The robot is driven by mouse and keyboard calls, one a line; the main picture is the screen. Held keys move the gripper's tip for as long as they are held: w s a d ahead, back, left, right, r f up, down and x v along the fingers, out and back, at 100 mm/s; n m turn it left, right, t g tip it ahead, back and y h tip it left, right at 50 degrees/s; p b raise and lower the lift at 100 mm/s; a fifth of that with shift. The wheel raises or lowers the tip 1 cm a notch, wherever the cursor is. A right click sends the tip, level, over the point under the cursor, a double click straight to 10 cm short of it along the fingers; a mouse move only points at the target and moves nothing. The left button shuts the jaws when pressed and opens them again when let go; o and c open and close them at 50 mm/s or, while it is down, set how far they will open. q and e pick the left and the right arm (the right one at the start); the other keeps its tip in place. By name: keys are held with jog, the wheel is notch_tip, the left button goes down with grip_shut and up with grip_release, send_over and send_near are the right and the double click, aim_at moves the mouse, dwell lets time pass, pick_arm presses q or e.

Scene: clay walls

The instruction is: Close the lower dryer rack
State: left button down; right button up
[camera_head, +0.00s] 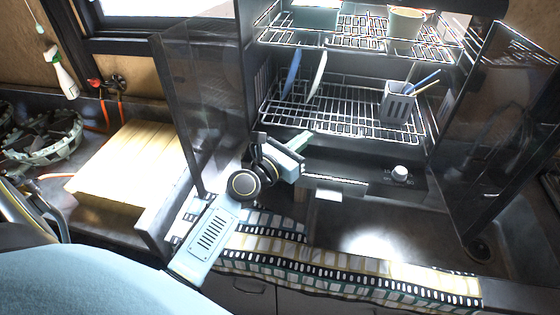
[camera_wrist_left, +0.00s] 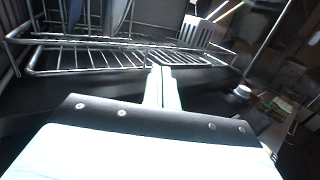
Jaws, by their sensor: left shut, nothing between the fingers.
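The lower dryer rack (camera_head: 345,122) is a wire rack inside the dark dryer cabinet, and its front edge sits near the open front. It holds a blue plate (camera_head: 292,73), a pale plate (camera_head: 318,74) and a grey slotted cutlery holder (camera_head: 398,104). My left gripper (camera_head: 304,137) is shut and empty at the rack's front edge, left of its middle. In the left wrist view the closed fingertips (camera_wrist_left: 160,70) overlap the front wires of the rack (camera_wrist_left: 90,60). I cannot tell whether they touch. My right gripper is not in view.
Both dark glass doors stand open, the left door (camera_head: 200,100) close to my left arm and the right door (camera_head: 500,120) at the right. An upper rack (camera_head: 350,34) holds a cup (camera_head: 405,22). A knob (camera_head: 400,173) sits below. A patterned towel (camera_head: 340,262) lies along the counter front.

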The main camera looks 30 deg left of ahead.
pick_arm(q)
jog(key=s+a+f+b, duration=0.1)
jog(key=s+a+b, duration=0.1)
jog(key=s, duration=1)
